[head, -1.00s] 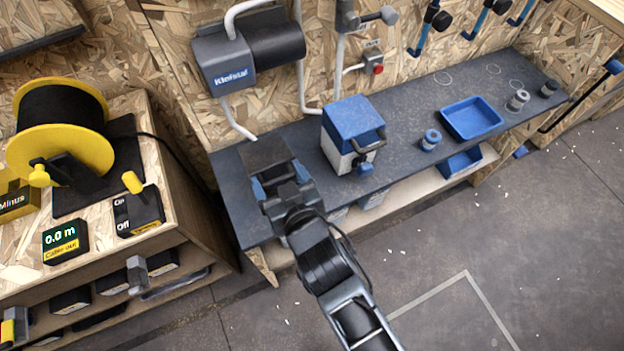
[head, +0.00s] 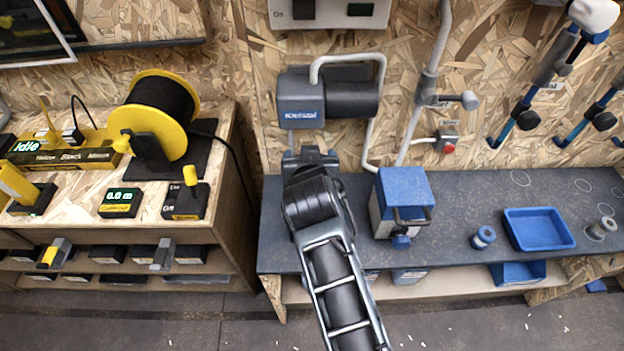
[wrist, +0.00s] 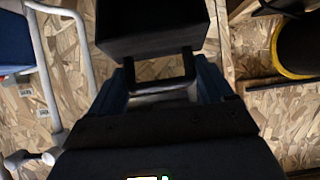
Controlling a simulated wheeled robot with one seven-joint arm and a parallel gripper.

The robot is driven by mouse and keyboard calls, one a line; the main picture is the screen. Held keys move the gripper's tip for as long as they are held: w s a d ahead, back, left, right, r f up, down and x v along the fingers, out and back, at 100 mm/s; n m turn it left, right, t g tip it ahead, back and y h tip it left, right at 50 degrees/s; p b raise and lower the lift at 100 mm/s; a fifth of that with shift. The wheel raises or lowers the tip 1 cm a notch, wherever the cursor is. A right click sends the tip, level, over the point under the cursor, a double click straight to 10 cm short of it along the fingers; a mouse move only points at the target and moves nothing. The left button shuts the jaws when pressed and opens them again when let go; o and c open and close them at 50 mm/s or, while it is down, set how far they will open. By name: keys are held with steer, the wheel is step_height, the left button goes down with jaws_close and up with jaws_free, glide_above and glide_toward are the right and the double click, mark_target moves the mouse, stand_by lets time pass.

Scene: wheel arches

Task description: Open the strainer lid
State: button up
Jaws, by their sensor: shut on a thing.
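My gripper (head: 311,158) is raised in front of the wall at the left part of the bench, below the wall unit marked like "Kleistal" (head: 302,112). In the wrist view my gripper (wrist: 162,75) is shut on a dark U-shaped handle (wrist: 164,87). The handle joins a dark block (wrist: 150,30); I cannot tell whether this is the strainer lid. A white box with a blue top (head: 403,186) stands on the bench to the right of my arm, apart from it. Its top looks closed, with a dark handle (head: 412,221) and a blue knob in front.
The dark bench (head: 460,245) carries a blue tray (head: 540,229) and a small blue spool (head: 483,237) at right. White pipes (head: 410,130) run down the wall behind. A yellow reel (head: 160,110) stands on the left cabinet.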

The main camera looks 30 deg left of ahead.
steer(key=w+a+b, duration=0.3)
steer(key=w, duration=0.2)
steer(key=shift+a, duration=0.15)
steer(key=shift+w, duration=0.1)
stand_by(0.3)
steer(key=o, duration=1.4)
steer(key=shift+f, duration=0.1)
